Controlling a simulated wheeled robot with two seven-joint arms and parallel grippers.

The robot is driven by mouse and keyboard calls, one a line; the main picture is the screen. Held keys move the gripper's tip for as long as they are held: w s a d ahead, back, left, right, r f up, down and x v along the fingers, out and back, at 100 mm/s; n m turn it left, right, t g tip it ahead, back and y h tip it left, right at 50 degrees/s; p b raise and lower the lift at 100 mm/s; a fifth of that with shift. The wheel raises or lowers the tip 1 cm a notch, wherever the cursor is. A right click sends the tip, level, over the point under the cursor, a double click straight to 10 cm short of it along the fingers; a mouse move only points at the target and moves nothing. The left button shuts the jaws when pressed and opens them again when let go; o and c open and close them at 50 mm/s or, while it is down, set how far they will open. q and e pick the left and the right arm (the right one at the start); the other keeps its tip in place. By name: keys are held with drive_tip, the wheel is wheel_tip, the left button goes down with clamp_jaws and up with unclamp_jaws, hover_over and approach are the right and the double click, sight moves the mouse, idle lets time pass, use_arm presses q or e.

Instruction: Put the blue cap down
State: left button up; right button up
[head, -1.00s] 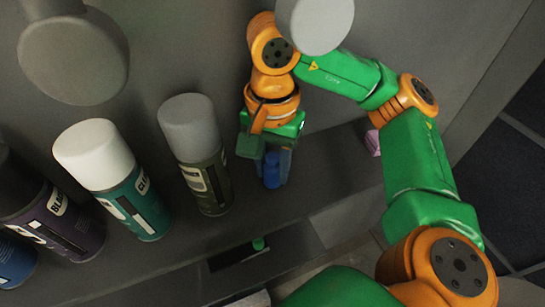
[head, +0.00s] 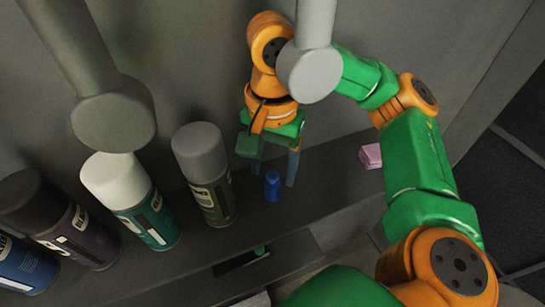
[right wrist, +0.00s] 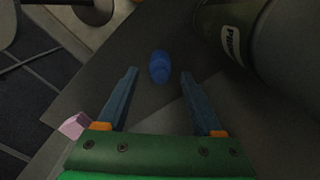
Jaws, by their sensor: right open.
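The small blue cap (head: 272,186) stands on the grey shelf (head: 318,187), to the right of the grey-capped spray can. It also shows in the right wrist view (right wrist: 159,67), beyond and between the fingertips. My right gripper (head: 273,178) is open, with its fingers spread on either side of the cap and a gap to it. In the right wrist view my right gripper (right wrist: 158,74) holds nothing. My left gripper is not in view.
A spray can with a grey cap (head: 201,150), one with a white cap (head: 117,182) and darker cans (head: 75,220) stand in a row at the left. A pink block (head: 370,156) lies to the right. Grey cylindrical fixtures (head: 112,120) hang over the shelf.

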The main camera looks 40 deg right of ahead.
sight(273, 173)
wheel_tip(273, 173, up, 8)
drive_tip(key=p, duration=0.5)
drive_tip(key=shift+f, duration=0.15)
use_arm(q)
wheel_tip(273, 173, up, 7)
use_arm(e)
drive_tip(key=shift+f, duration=0.1)
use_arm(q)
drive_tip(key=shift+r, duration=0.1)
